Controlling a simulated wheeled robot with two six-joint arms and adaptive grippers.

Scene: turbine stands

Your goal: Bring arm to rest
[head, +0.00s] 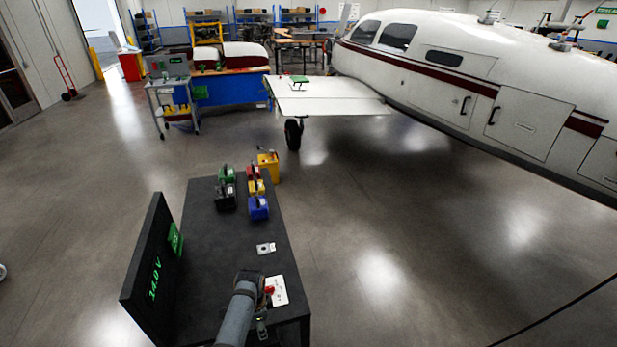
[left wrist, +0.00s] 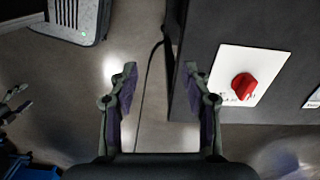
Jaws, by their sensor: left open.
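My left gripper (left wrist: 160,68) is open in the left wrist view, with nothing between its fingers. Its right finger overlaps the edge of a dark stand face. A white plate with a red knob (left wrist: 243,87) is on that face, to the right of the fingers and apart from them. In the head view, my left arm comes in from the bottom and my left gripper (head: 262,326) is small near the stand's front end. The white plate (head: 280,291) lies just beyond it, its red knob partly covered by my wrist. My right gripper is not seen clearly in either view.
A yellow container (head: 269,166) stands behind. An aircraft (head: 480,80) is at the right. Floor right of the stand is clear.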

